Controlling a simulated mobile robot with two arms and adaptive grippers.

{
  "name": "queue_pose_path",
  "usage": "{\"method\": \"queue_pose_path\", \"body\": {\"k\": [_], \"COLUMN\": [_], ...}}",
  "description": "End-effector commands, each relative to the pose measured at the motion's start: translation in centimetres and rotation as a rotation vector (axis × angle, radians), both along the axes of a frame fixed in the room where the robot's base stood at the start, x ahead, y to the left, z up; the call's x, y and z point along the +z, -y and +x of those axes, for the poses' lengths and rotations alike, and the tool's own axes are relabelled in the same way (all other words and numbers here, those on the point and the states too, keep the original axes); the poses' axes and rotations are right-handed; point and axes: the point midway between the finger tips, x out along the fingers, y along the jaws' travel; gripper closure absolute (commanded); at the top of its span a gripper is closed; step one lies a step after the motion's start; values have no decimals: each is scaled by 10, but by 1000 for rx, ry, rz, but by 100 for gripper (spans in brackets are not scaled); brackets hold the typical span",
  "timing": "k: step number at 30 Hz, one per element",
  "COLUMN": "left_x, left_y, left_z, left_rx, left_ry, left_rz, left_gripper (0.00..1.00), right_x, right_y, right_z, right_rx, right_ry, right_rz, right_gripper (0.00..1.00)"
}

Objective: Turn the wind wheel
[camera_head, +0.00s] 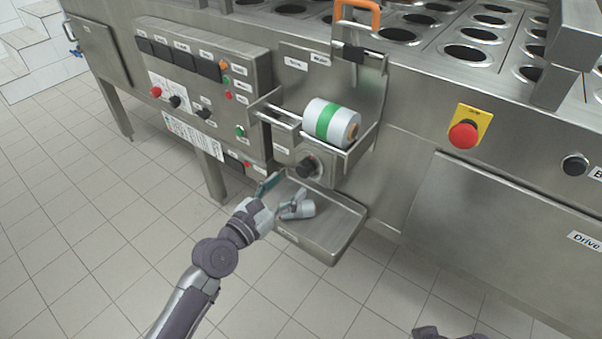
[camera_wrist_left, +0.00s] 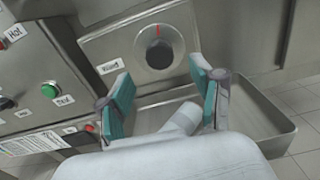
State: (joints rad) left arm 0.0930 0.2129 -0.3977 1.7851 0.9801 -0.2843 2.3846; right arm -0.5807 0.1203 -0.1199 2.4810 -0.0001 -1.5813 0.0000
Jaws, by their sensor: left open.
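The wind wheel is a black knob (camera_head: 307,167) on a round pale dial, set in a steel plate on the machine front, below the roll. In the left wrist view the black knob (camera_wrist_left: 159,53) faces me with a small red mark at its top, and a label beside it. My left gripper (camera_head: 280,195) is in front of and a little below the knob. Its teal-padded fingers (camera_wrist_left: 161,82) are spread apart with nothing between the tips, and they do not appear to touch the knob.
A steel tray (camera_head: 335,238) juts out below the knob. A pale cylindrical object (camera_wrist_left: 183,118) shows beyond my gripper, over the tray. A white roll with a green band (camera_head: 332,121) sits above. A panel with buttons, including a green one (camera_wrist_left: 49,91), is to the left.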

Motion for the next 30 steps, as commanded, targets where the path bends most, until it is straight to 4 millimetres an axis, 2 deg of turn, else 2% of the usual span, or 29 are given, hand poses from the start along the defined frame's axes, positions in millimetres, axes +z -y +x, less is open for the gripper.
{"method": "queue_pose_path", "body": {"k": [1, 6, 9, 15, 22, 23, 30], "left_x": [0, -1, -1, -1, 0, 0, -1], "left_y": [7, 25, 32, 38, 38, 38, 38], "left_z": [10, 34, 44, 52, 53, 53, 53], "left_rx": [0, 0, 0, 1, 1, 1, 1], "left_ry": [2, 2, 1, 0, 0, 0, 0], "left_rz": [-3, 0, 1, 1, 1, 1, 1], "left_gripper": [34, 34, 34, 34, 34, 36, 76], "right_x": [-3, -9, -7, -4, -4, -4, -4], "right_y": [0, 0, -4, -7, -7, -7, -7], "right_z": [0, 0, 14, 24, 25, 25, 25], "right_rx": [0, 0, 5, 9, 9, 9, 9], "right_ry": [0, 0, 66, 114, 118, 118, 118], "right_rz": [0, 0, 13, 23, 23, 23, 23], "right_gripper": [63, 63, 63, 63, 63, 63, 63]}}
